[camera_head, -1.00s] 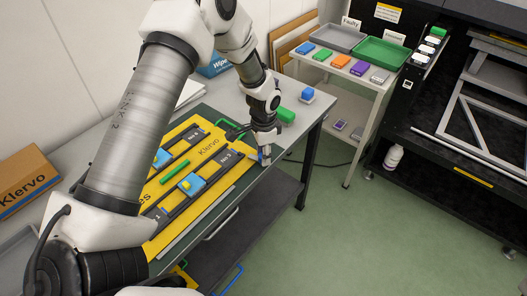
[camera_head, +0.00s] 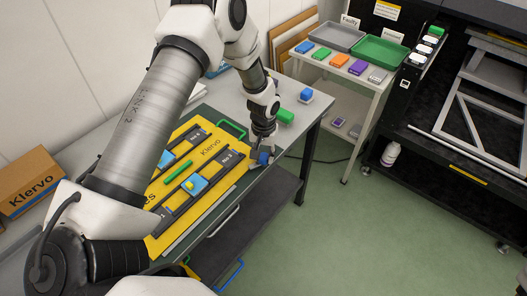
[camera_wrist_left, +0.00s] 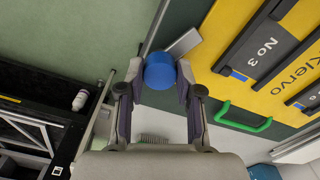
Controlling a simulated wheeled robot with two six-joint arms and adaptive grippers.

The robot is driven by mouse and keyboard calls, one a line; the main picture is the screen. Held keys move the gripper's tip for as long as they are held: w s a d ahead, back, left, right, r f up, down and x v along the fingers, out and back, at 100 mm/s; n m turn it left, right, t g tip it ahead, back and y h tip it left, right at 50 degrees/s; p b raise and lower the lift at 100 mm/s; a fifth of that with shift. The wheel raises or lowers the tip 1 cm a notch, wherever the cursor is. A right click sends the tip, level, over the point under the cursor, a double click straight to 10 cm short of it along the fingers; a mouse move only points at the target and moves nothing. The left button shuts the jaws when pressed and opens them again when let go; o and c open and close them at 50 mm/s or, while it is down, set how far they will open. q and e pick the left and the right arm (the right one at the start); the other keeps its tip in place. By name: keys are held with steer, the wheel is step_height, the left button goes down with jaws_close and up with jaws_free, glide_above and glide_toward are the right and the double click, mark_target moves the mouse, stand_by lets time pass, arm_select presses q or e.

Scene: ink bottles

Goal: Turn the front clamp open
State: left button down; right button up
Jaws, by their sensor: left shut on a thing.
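The front clamp shows as a round blue knob (camera_wrist_left: 160,71) with a grey metal bar (camera_wrist_left: 184,42) beside it in the left wrist view. My left gripper (camera_wrist_left: 158,88) is shut on the blue knob, one finger on each side. In the head view my left gripper (camera_head: 262,151) points down at that corner, and the knob (camera_head: 264,158) shows partly between the fingers. My right gripper is not in view.
A yellow panel (camera_head: 213,150) with dark rails, blue blocks and a green bar lies on the table. A green handle (camera_wrist_left: 240,120) is close to my left gripper. Green floor (camera_head: 350,230) is free at right.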

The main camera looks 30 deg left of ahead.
mark_target(264, 157)
arm_select(q)
steer(key=shift+s+n+p, duration=0.1)
steer(key=shift+n+p, duration=0.85)
steer(key=shift+n, duration=1.25)
steer(key=shift+f, duration=0.1)
steer(key=c, duration=0.8)
jaws_free()
steer(key=shift+o, duration=0.2)
steer(key=shift+r, duration=0.2)
step_height(264, 157, up, 12)
steer(key=shift+f, duration=0.2)
